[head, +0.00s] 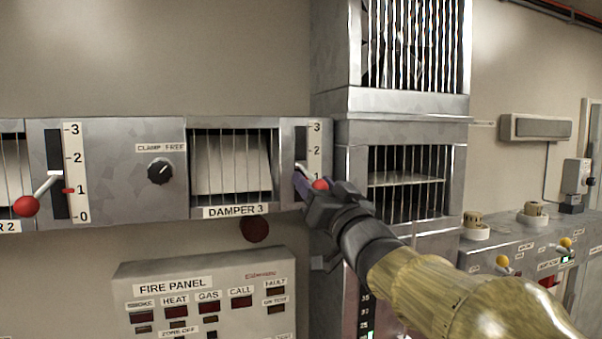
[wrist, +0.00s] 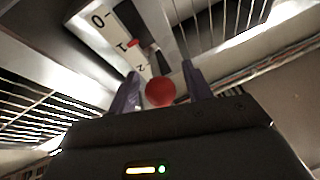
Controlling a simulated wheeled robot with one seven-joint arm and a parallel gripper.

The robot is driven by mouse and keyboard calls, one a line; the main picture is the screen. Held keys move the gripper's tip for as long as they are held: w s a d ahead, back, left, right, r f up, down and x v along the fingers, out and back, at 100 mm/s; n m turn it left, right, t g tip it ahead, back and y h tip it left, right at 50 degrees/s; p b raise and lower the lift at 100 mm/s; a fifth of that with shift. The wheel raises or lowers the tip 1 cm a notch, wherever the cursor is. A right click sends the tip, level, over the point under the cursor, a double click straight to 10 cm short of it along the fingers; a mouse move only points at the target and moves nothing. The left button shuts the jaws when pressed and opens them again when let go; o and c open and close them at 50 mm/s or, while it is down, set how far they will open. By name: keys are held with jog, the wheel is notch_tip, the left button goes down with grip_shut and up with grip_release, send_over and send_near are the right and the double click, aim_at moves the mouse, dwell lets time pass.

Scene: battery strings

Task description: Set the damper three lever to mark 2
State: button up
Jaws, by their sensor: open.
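The damper three lever ends in a red ball knob (head: 320,184), beside the scale (head: 314,145) on the panel marked DAMPER 3. In the wrist view the red knob (wrist: 160,92) sits between the two purple fingers of my gripper (wrist: 160,80), with gaps on both sides. The gripper is open around the knob. The wrist view shows the scale (wrist: 105,25) inverted, with a red pointer near mark 1.
The damper two lever (head: 26,205) stands at the left, with its red pointer near 1. A CLAMP FREE knob (head: 160,171) lies between the dampers. The fire panel (head: 205,300) is below. A barred metal cabinet (head: 400,135) stands close at the right.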

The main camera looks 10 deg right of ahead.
jog(key=shift+w+a+r, duration=0.15)
jog(key=shift+w+r, duration=0.05)
jog(key=shift+w, duration=0.2)
grip_shut()
jog(key=shift+r, duration=0.15)
jog(key=shift+a, duration=0.1)
jog(key=shift+s+r, duration=0.1)
jog(key=shift+r, duration=0.05)
